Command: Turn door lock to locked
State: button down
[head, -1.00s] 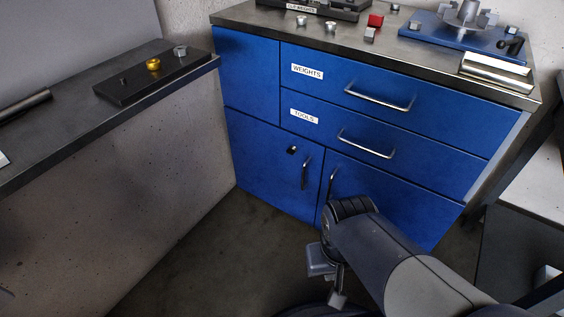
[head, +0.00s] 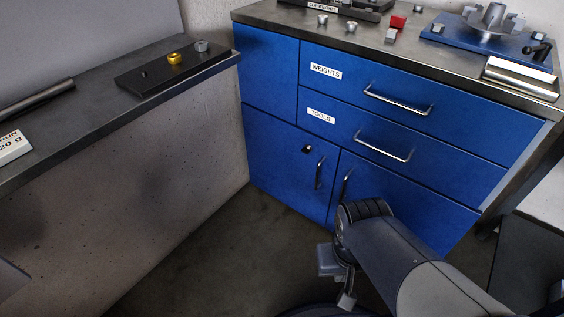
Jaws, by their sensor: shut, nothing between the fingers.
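The door lock (head: 307,149) is a small dark knob on the left lower door (head: 275,158) of the blue cabinet, above and left of that door's vertical handle (head: 320,172). It is too small to tell which way it is turned. Both lower doors look closed. My gripper (head: 338,280) hangs low in front of the cabinet, below and right of the lock and well apart from it. It is seen from behind my arm and its fingertips are partly hidden. It holds nothing that I can see.
The cabinet has a WEIGHTS drawer (head: 415,90) and a TOOLS drawer (head: 400,135), both shut, with protruding handles. A grey bench (head: 90,95) with a black block (head: 150,80) stands at left. The floor (head: 225,240) between bench and cabinet is clear.

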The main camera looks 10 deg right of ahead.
aim_at(306, 150)
jog(key=i+l+u, duration=0.25)
jog(key=u, duration=0.15)
jog(key=i+l+u, duration=0.15)
jog(key=l+u, duration=0.25)
